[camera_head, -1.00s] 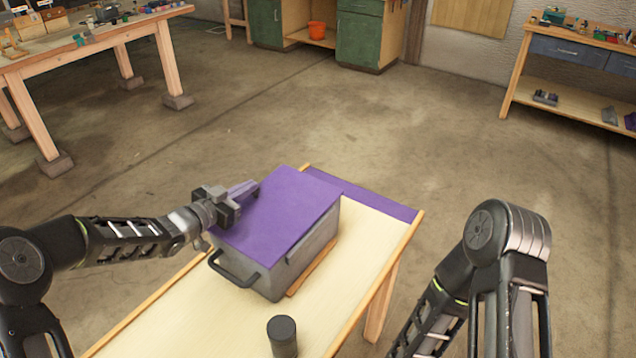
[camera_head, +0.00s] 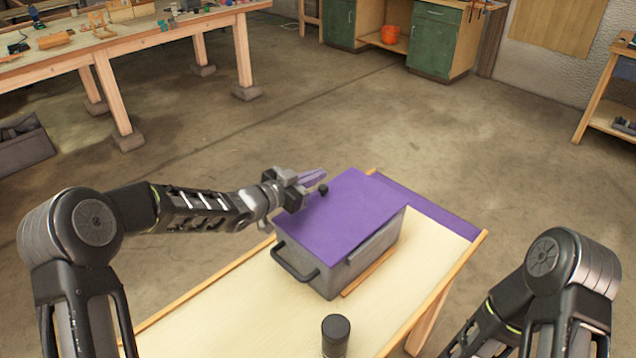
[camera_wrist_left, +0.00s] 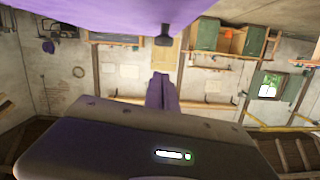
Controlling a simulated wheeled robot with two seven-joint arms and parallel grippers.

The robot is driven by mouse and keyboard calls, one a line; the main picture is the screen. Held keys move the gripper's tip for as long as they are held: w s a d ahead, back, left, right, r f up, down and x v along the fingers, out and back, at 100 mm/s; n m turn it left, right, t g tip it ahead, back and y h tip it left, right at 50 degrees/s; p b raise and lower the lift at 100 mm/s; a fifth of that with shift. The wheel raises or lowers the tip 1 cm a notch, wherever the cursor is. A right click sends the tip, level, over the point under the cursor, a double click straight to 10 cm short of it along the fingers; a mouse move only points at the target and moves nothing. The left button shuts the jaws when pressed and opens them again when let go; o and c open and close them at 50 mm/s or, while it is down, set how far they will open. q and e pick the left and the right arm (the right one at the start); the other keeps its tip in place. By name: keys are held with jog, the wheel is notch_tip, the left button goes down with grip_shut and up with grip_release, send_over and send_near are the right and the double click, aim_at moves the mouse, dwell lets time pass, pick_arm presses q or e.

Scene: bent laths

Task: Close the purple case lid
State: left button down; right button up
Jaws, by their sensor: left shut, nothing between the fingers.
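The case (camera_head: 345,268) is a grey box with a dark handle on its near left side, standing on the small table. A small black knob (camera_head: 323,189) is at the lid's far left edge. My left gripper (camera_head: 315,176) is shut and empty beside that edge, its purple-tinted fingers pointing right past the knob. I cannot tell if it touches the lid. In the left wrist view the shut fingers (camera_wrist_left: 159,92) are below the lid's purple surface (camera_wrist_left: 100,15). My right gripper is out of view.
The small table (camera_head: 225,318) has a wooden rim and a purple strip (camera_head: 440,212) along its far right side. A dark cylinder (camera_head: 336,335) stands in front of the case. A wooden strip (camera_head: 368,274) lies beside the case. A workbench (camera_head: 150,40) stands at the back left.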

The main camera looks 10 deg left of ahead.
pick_arm(q)
jog(key=b+v, duration=0.1)
jog(key=v, duration=0.1)
jog(key=shift+s+a+r, duration=0.1)
jog(key=shift+a, duration=0.35)
jog(key=b+v, duration=0.1)
jog(key=v, duration=0.6)
jog(key=shift+s+r, duration=0.25)
jog(key=shift+s, duration=0.05)
jog(key=shift+d, duration=0.1)
